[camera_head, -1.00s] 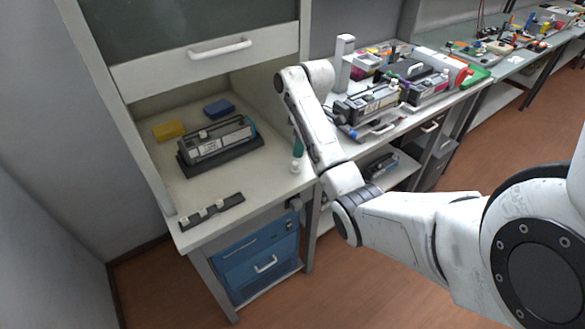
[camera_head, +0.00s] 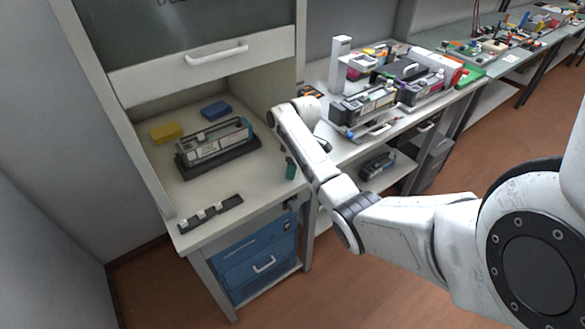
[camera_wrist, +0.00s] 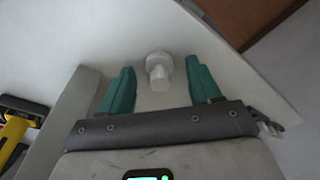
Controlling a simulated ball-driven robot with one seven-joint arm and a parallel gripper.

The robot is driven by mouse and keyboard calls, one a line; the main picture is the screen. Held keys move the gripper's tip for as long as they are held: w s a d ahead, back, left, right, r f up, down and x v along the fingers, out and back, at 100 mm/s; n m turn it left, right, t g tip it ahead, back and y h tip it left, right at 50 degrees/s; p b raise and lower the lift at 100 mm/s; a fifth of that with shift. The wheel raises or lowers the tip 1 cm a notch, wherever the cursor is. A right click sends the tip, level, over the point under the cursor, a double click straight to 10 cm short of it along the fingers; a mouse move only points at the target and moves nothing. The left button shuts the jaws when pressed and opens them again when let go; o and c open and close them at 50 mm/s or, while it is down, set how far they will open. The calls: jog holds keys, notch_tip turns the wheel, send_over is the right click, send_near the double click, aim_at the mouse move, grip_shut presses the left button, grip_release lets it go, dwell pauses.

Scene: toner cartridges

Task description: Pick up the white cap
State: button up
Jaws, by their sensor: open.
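The white cap (camera_wrist: 159,70) shows in the wrist view as a round pale piece with a short stem, on the light bench top. My gripper (camera_wrist: 160,66) is open, with one green finger on each side of the cap and a gap to both. I cannot tell how far the cap is below the fingertips. In the head view my gripper (camera_head: 290,168) is over the right front of the cabinet bench, one green finger visible. The cap is hidden there behind my gripper and arm.
A toner cartridge (camera_head: 215,142) sits on a dark stand (camera_head: 218,163) on the bench. Yellow (camera_head: 167,132) and blue (camera_head: 216,109) blocks lie behind it. A black strip with white pieces (camera_head: 210,213) lies at the front left. The bench edge is close to my gripper.

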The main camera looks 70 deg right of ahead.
jog(key=shift+c, duration=0.4)
jog(key=c, duration=1)
notch_tip(320, 180, up, 2)
jog(key=shift+r+p, duration=0.1)
jog(key=shift+p, duration=1.05)
jog(key=shift+r+p, duration=0.8)
jog(key=shift+p, duration=0.05)
jog(key=s+a+r, duration=0.7)
jog(key=s+r, duration=0.2)
jog(key=s, duration=0.3)
jog(key=shift+a, duration=0.2)
